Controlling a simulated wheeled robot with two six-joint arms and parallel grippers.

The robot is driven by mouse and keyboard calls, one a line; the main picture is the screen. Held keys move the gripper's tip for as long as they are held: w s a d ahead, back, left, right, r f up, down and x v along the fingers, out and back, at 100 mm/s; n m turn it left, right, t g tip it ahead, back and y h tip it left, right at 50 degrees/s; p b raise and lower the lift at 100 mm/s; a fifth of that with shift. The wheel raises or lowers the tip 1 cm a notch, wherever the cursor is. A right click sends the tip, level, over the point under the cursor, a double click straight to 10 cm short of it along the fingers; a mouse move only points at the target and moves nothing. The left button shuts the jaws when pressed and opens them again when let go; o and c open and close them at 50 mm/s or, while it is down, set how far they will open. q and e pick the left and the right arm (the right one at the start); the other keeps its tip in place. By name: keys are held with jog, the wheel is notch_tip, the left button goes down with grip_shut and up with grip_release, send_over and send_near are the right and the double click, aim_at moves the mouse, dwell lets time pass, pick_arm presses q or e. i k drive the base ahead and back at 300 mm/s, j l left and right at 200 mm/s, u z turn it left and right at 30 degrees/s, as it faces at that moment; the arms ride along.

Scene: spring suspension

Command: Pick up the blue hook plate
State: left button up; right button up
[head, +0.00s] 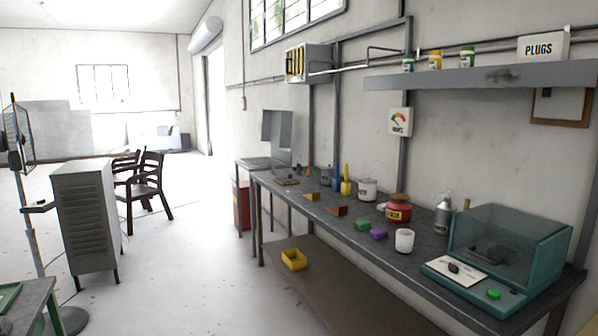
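I cannot make out a blue hook plate for certain. On the long grey workbench (330,212) along the right wall, a small upright blue object (337,184) stands beside a yellow bottle (346,187); it is too small to identify. Tiny items lie farther back on the bench, too small to tell. Neither of my grippers is in view.
The bench also holds a green block (362,225), a purple block (379,234), a white cup (404,240), a red jar (398,208) and a teal clear-lidded machine (510,250). A yellow bin (294,259) sits on the lower shelf. The floor left of the bench is open.

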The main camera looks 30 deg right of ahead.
aim_at(298, 173)
jog(key=i, duration=4.3)
jog(key=l+z, duration=0.05)
jog(key=l, duration=0.2)
